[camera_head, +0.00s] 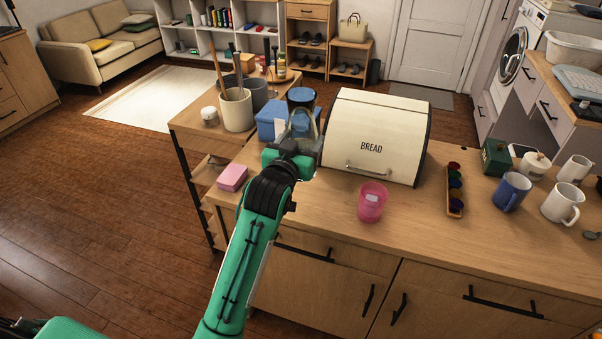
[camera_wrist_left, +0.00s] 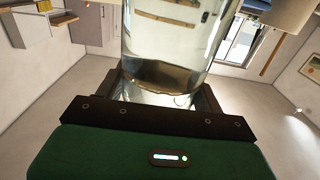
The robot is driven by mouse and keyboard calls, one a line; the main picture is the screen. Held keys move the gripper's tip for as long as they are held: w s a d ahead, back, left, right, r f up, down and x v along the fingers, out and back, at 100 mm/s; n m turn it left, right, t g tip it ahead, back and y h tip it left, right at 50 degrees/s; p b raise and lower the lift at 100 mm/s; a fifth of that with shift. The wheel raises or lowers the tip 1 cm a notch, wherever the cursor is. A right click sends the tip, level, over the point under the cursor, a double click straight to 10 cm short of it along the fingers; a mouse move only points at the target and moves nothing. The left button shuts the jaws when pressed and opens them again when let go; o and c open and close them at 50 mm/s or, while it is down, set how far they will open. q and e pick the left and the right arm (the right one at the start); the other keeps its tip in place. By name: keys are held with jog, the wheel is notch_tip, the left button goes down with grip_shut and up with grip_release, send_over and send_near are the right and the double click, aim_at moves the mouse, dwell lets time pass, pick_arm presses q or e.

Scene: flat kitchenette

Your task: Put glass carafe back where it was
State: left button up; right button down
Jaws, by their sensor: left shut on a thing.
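The glass carafe (camera_head: 302,122), clear with a dark top, is upright at the left end of the counter, just left of the bread box. My left gripper (camera_head: 292,152) is shut on it from the near side. In the left wrist view the clear glass (camera_wrist_left: 165,45) fills the space between the fingers (camera_wrist_left: 160,98), with some liquid or a thick base low in it. The gripper hides the carafe's lower part in the head view, so I cannot tell whether it touches the counter. My right gripper is not in view.
The cream bread box (camera_head: 378,125) stands close on the right, a blue box (camera_head: 271,120) on the left. A pink box (camera_head: 232,178) and a pink cup (camera_head: 371,203) are nearer. A crock with utensils (camera_head: 236,112) is further left. Mugs stand at the right. The front counter centre is mostly clear.

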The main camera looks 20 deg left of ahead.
pick_arm(q)
notch_tip(320, 180, down, 5)
jog(key=shift+f, duration=0.1)
jog(key=shift+f+p, duration=0.3)
jog(key=shift+f, duration=1.9)
jog(key=o, duration=1.2)
jog(key=shift+f, duration=0.3)
jog(key=o, duration=0.4)
jog(key=shift+r, duration=0.2)
